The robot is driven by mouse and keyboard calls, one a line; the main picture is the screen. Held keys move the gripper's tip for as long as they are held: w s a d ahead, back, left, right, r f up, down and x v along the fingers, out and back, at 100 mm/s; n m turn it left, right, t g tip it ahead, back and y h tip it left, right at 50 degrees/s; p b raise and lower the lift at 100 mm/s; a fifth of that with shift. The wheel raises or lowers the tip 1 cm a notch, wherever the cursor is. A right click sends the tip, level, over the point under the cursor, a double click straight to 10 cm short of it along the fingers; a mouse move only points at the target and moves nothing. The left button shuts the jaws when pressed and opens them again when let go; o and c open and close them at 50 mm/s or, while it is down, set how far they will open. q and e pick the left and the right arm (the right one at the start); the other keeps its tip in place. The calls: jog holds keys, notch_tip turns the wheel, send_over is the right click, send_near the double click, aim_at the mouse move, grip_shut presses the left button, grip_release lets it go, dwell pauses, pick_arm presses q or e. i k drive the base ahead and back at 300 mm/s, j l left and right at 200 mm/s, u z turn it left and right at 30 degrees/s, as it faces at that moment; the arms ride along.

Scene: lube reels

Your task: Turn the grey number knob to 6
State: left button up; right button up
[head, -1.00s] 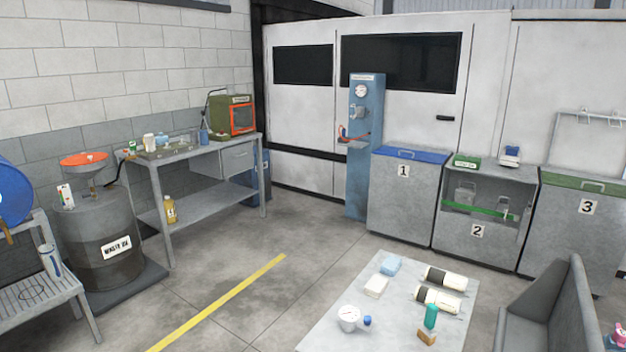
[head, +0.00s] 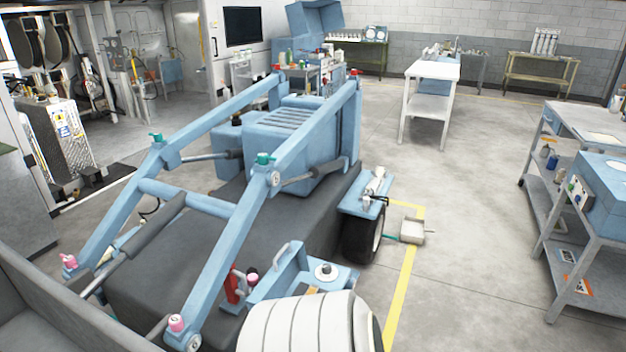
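I cannot make out a grey number knob in the head view. A blue box (head: 604,192) on the right bench has small controls on its front, too small to read. A light disc with a dark centre (head: 326,271) sits on a blue bracket of the machine; I cannot tell what it is. Neither of my grippers is in view.
A blue loader-like machine (head: 225,215) with lift arms and wheels fills the left and middle. A grey bench (head: 581,270) stands at right. A white table (head: 433,71) stands farther back. Floor is open between machine and bench.

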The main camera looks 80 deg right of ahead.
aim_at(326, 269)
jog(key=z, duration=2.85)
jog(key=u, duration=0.3)
jog(key=i+l+u, duration=0.3)
jog(key=u, duration=0.2)
jog(key=i+l+u, duration=0.2)
jog(key=l+u, duration=0.3)
jog(key=j, duration=0.1)
